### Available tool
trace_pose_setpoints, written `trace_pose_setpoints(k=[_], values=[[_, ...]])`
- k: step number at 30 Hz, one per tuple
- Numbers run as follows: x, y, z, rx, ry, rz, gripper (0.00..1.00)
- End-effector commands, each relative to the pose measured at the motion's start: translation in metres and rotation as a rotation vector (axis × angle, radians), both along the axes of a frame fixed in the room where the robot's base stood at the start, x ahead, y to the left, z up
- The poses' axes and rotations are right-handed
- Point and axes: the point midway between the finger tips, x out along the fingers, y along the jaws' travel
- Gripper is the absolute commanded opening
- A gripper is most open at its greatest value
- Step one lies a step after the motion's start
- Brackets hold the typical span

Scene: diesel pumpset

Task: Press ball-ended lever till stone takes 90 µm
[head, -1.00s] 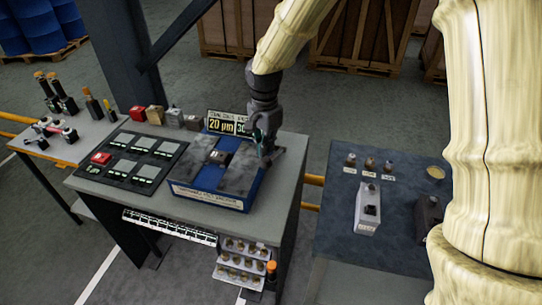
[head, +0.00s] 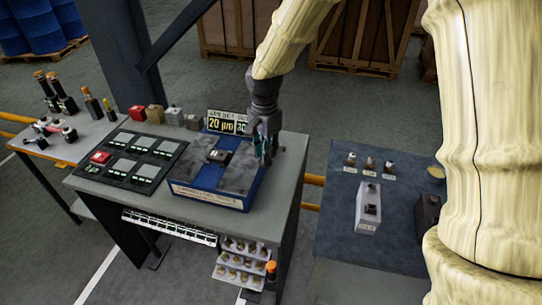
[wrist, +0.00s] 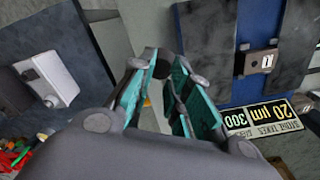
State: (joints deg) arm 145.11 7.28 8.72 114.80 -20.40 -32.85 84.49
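The blue grinding machine (head: 215,183) with grey tops stands on the grey bench and also shows in the wrist view (wrist: 222,60). Its readout sign (head: 226,123) shows 20 µm; in the wrist view the sign (wrist: 262,113) is upside down and reads 20 µm and 300. My gripper (head: 266,155) is at the machine's right end. In the wrist view its teal-padded fingers (wrist: 166,75) are apart. A dark round end (wrist: 162,68), possibly the lever's ball, shows between the fingertips; I cannot tell whether they touch it. The lever's shaft is not clear.
A dark panel (head: 131,158) of pads with a red block lies left of the machine. Several small blocks stand along the bench's back. A dark blue table (head: 335,225) with a white box (head: 368,207) stands to the right, across a gap. Tools stand on the left table (head: 75,148).

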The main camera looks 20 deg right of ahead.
Motion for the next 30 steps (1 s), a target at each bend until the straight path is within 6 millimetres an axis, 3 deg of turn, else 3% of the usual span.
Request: trace_pose_setpoints(k=[30], values=[[-0.012,0.008,-0.05,-0.001,0.0,0.0,0.18]])
